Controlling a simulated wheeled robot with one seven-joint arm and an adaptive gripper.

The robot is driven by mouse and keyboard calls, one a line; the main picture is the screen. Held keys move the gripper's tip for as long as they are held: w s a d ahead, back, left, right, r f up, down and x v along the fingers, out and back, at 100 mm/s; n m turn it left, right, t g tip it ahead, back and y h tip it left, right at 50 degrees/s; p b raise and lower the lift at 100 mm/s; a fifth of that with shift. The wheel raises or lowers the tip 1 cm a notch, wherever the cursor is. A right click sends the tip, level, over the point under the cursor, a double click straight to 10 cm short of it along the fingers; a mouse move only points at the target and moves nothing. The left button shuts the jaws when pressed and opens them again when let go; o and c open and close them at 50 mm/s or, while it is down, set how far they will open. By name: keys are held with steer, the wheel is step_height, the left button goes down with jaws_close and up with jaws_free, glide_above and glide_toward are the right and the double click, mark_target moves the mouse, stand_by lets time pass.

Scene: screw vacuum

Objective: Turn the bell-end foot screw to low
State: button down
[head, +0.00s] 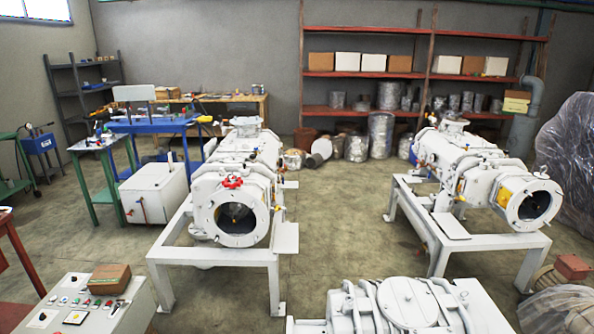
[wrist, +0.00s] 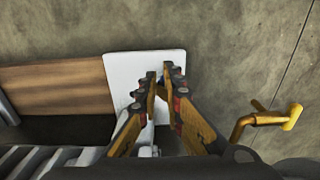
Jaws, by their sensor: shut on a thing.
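My gripper (wrist: 165,82) shows in the wrist view, its yellow and dark fingers reaching over a white square plate (wrist: 118,68) like a machine foot. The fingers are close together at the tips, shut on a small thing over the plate. The fingers hide nearly all of it; by its place it looks to be the foot screw. Its setting cannot be read. My gripper does not show in the head view.
In the wrist view, a yellow bent handle (wrist: 265,118) stands to the right and a wooden board (wrist: 55,88) lies left. White pumps stand on frames at left (head: 222,178) and right (head: 480,180); another pump (head: 400,305) is near. Floor between the frames is clear.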

steer(key=shift+s+f, duration=0.15)
steer(key=shift+s, duration=0.2)
steer(key=shift+s+d, duration=0.2)
steer(key=shift+s, duration=0.25)
step_height(320, 180, up, 6)
steer(key=p, duration=0.3)
steer(key=shift+w+p, duration=0.25)
steer(key=shift+p, duration=0.05)
